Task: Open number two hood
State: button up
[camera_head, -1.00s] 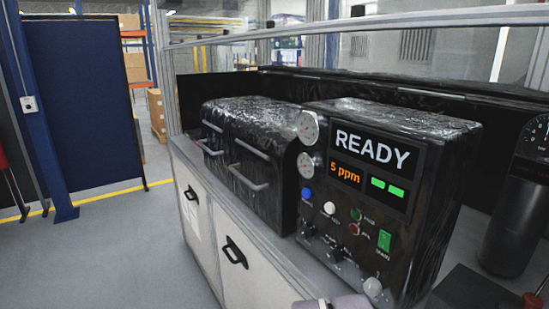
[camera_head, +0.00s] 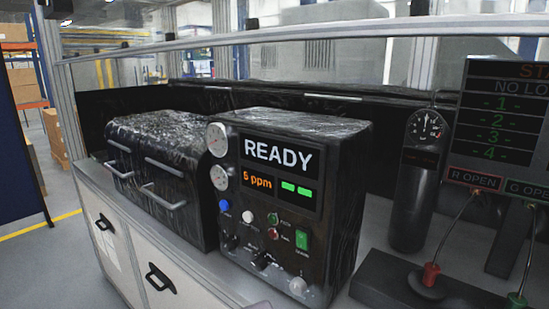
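A black, wrapped-looking unit with two front doors or hoods (camera_head: 165,165) stands on the bench at the left of the head view. I cannot read a number on either one. My gripper is not in view.
A black control box (camera_head: 290,200) reading READY and 5 ppm stands right of the hoods. Farther right are a dark cylinder with a gauge (camera_head: 412,190) and a status screen (camera_head: 505,120). A cabinet (camera_head: 130,250) with black handles is below. Floor (camera_head: 50,265) is clear at left.

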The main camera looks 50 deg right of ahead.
aim_at(176, 159)
jog(key=i+l+u, duration=0.15)
jog(key=i, duration=0.25)
jog(key=i+u, duration=0.1)
jog(key=i, duration=0.35)
